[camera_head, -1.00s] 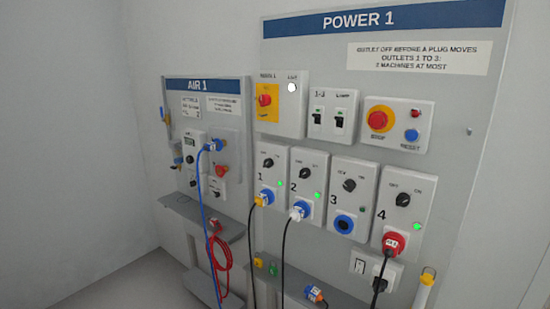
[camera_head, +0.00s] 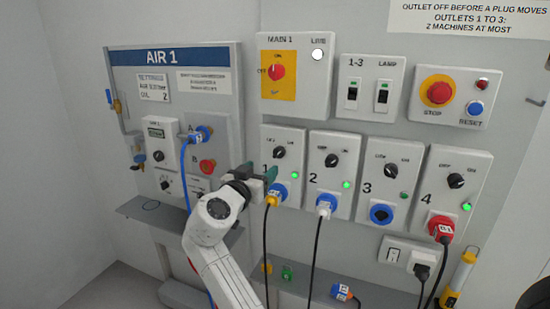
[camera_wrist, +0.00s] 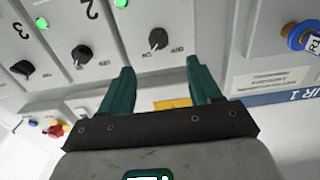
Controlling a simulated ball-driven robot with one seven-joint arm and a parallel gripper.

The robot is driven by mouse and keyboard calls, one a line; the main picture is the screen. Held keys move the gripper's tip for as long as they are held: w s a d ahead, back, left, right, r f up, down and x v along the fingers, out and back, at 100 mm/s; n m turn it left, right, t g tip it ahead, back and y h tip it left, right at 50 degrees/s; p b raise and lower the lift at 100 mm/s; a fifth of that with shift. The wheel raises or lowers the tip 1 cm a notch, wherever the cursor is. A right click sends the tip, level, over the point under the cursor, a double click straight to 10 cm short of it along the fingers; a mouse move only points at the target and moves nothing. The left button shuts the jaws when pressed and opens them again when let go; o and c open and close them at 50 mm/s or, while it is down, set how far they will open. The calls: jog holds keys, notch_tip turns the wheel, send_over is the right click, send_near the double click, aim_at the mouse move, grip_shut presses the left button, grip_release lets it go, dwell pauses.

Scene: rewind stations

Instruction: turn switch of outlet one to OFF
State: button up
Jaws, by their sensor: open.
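Outlet one (camera_head: 272,136) is a white panel with a dark rotary switch (camera_head: 279,152), whose pointer tilts to the right. My gripper (camera_head: 262,171) is in front of the lower left part of this panel, below the switch. In the wrist view, the switch (camera_wrist: 158,39) shows between and beyond the two teal fingers of my gripper (camera_wrist: 159,66). The fingers are spread with nothing between them and look apart from the switch.
The switch of outlet two (camera_head: 332,159) is beside it, with a lit lamp and a white plug (camera_head: 326,206). Outlets three (camera_head: 384,188) and four (camera_head: 447,195) stand further right. A blue hose (camera_head: 187,170) hangs left of my arm. A grey shelf (camera_head: 145,210) juts out below the AIR 1 panel.

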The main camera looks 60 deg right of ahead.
aim_at(277, 154)
jog(key=d, duration=0.3)
jog(key=d+p, duration=0.1)
jog(key=d, duration=0.3)
jog(key=d+p, duration=0.1)
jog(key=d, duration=0.2)
jog(key=shift+w+d+r, duration=0.1)
jog(key=shift+w+d, duration=0.2)
jog(key=shift+d, duration=0.05)
jog(key=c, duration=1)
jog(key=shift+c, duration=0.2)
